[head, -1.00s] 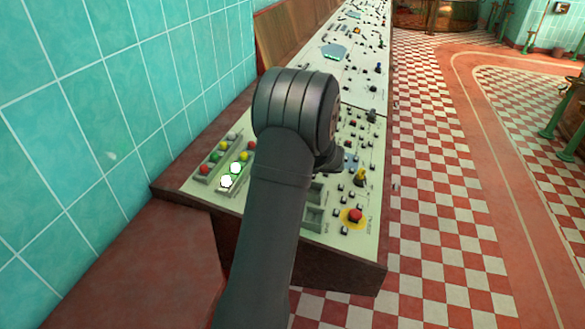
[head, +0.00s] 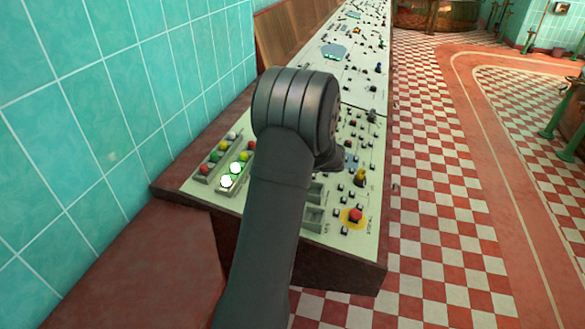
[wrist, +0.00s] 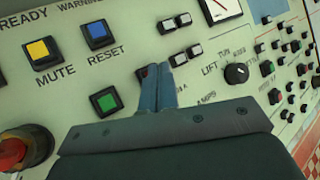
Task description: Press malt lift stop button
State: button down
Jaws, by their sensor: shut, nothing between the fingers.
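My gripper (wrist: 158,68) is shut and empty, its two blue-grey fingers side by side over the pale control panel (wrist: 125,58). A small dark button with a reddish face (wrist: 142,73) shows just left of the fingertips in the wrist view, partly hidden by them. I cannot tell whether the fingers touch it. The word LIFT is printed right of the fingers, beside a black rotary knob (wrist: 237,73). Any label of the reddish button is hidden or unreadable. In the head view my arm hides most of the gripper.
Left of the fingers are a green square button (wrist: 106,101), a blue RESET button (wrist: 97,34) and a yellow MUTE button (wrist: 41,51). A red mushroom button on yellow (head: 355,215) sits near the panel's near edge. A tiled wall (head: 120,90) borders the left.

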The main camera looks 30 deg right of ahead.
jog(key=shift+d+r, duration=0.1)
jog(key=shift+r, duration=0.2)
jog(key=shift+s+d+r, duration=0.1)
jog(key=shift+s+r, duration=0.05)
jog(key=shift+r, duration=0.7)
jog(key=shift+s+d+r, duration=0.1)
jog(key=shift+r, duration=0.7)
jog(key=shift+s+d+r, duration=0.1)
jog(key=shift+s+r, duration=0.05)
jog(key=shift+r, duration=0.7)
jog(key=shift+f, duration=0.1)
jog(key=r, duration=0.4)
jog(key=shift+s+d, duration=0.25)
jog(key=shift+d, duration=0.05)
jog(key=shift+f, duration=0.1)
